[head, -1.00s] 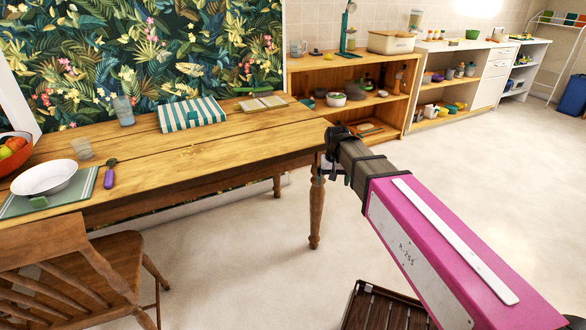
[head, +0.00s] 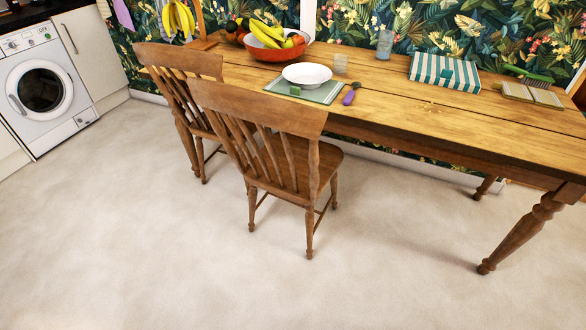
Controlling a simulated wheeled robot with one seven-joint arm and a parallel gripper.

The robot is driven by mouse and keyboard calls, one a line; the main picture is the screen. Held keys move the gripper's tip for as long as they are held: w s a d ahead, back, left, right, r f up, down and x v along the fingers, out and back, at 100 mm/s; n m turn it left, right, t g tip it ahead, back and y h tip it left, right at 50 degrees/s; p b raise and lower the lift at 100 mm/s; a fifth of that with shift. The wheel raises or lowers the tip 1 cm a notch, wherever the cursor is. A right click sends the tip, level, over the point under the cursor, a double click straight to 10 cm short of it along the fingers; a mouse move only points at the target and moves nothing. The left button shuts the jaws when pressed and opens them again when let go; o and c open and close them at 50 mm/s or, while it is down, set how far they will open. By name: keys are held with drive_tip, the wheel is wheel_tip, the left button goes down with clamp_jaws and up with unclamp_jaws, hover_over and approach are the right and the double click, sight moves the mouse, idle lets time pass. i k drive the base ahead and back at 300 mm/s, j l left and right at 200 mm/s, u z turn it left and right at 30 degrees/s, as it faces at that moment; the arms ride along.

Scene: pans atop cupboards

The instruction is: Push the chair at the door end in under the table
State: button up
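Two brown wooden spindle-back chairs stand along the near side of the wooden table (head: 430,108) in the head view. The nearer chair (head: 258,105) is upright with its back towards me, and much of its seat shows clear of the table edge. The other chair (head: 180,62) stands to its left, partly hidden behind it; its seat is mostly hidden. I cannot tell from this view which chair is at the door end, as no door shows. My gripper is not in view.
The floor (head: 150,250) in front of the chairs is clear. A turned table leg (head: 520,235) stands at the right. A washing machine (head: 40,88) stands at the left. A white bowl (head: 307,75), a red fruit bowl (head: 275,53) and a striped box (head: 444,73) are on the table.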

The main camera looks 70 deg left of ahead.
sight(295, 167)
drive_tip(key=u, duration=1.6)
drive_tip(key=i+j+u, duration=0.1)
drive_tip(key=u, duration=0.3)
drive_tip(key=i+j+u, duration=0.1)
drive_tip(key=u, duration=0.25)
drive_tip(key=i+j+u, duration=0.15)
drive_tip(key=u, duration=0.25)
drive_tip(key=i+j+u, duration=0.1)
drive_tip(key=u, duration=0.3)
drive_tip(key=i, duration=0.25)
drive_tip(key=l+u, duration=0.2)
drive_tip(key=l, duration=0.65)
drive_tip(key=k+l+u, duration=0.2)
drive_tip(key=l, duration=0.7)
drive_tip(key=i, duration=0.1)
